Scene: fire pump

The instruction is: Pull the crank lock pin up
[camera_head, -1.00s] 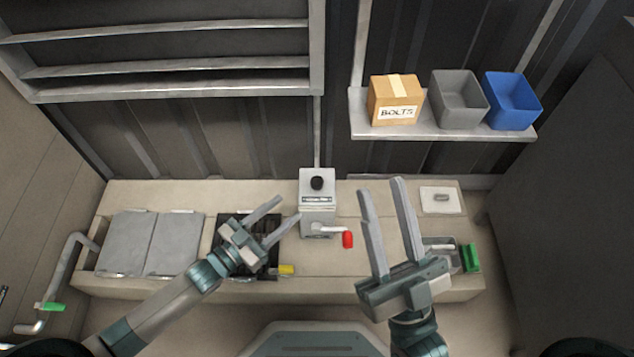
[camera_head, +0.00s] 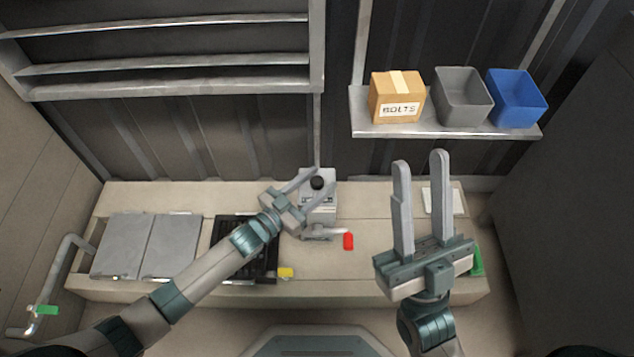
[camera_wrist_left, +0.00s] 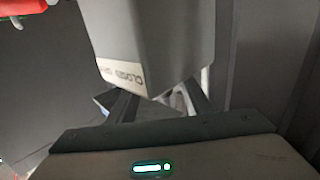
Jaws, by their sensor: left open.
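A grey pump box (camera_head: 318,216) stands on the bench with a round black knob (camera_head: 317,183) on top, which looks like the crank lock pin. The crank with its red handle (camera_head: 348,241) sticks out to the right at the box's front. My left gripper (camera_head: 325,178) is open, its fingers over the box top, one on each side of the knob in the picture; I cannot tell if they touch it. The left wrist view shows the box (camera_wrist_left: 155,35) with a "CLOSED" label between the fingers; the knob is not visible there. My right gripper (camera_head: 420,160) is open and empty, raised at the right.
A wall shelf (camera_head: 440,132) holds a bolts box (camera_head: 397,97), a grey bin (camera_head: 463,97) and a blue bin (camera_head: 517,98). Grey lids (camera_head: 145,245) and a dark grate (camera_head: 262,235) lie left of the pump box. A yellow handle (camera_head: 286,272) is at the bench front.

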